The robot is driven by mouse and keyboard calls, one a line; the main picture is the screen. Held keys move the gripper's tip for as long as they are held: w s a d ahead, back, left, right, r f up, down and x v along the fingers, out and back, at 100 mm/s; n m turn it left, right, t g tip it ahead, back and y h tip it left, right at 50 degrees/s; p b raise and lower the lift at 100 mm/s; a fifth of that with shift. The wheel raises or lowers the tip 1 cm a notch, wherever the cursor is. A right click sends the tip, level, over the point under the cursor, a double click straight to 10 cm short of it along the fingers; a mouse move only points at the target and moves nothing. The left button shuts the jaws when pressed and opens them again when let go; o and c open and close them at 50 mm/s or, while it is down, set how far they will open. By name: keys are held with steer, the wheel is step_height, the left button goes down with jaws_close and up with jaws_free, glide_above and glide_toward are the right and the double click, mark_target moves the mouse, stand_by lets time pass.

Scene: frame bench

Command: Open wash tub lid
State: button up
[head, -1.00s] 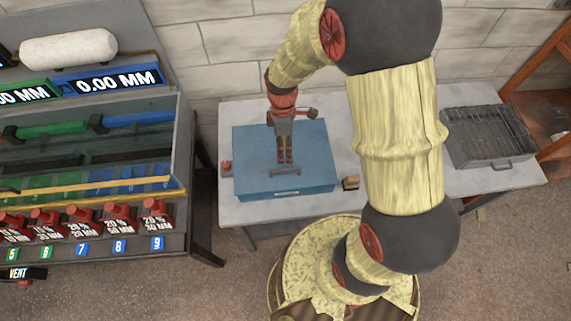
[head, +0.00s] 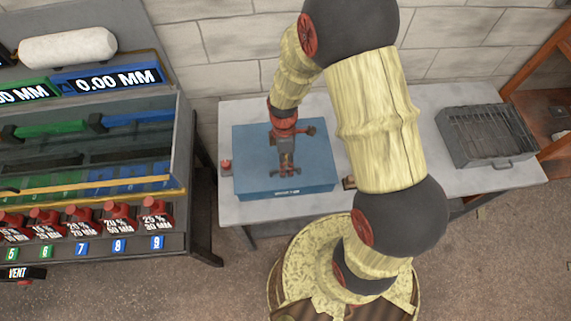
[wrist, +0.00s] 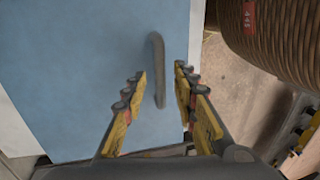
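The wash tub is a blue box on the grey bench, and its flat blue lid (head: 245,150) lies closed on top. My gripper (head: 286,172) is over the near middle of the lid, pointing down at the lid's handle. In the wrist view the dark bar handle (wrist: 157,60) stands on the blue lid (wrist: 85,70) between the tips of my gripper (wrist: 160,78). The fingers are apart, with a gap on each side of the handle. The gripper hides much of the handle in the head view.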

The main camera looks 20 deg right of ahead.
steer(key=shift+c, duration=0.3)
jaws_close()
stand_by(0.6)
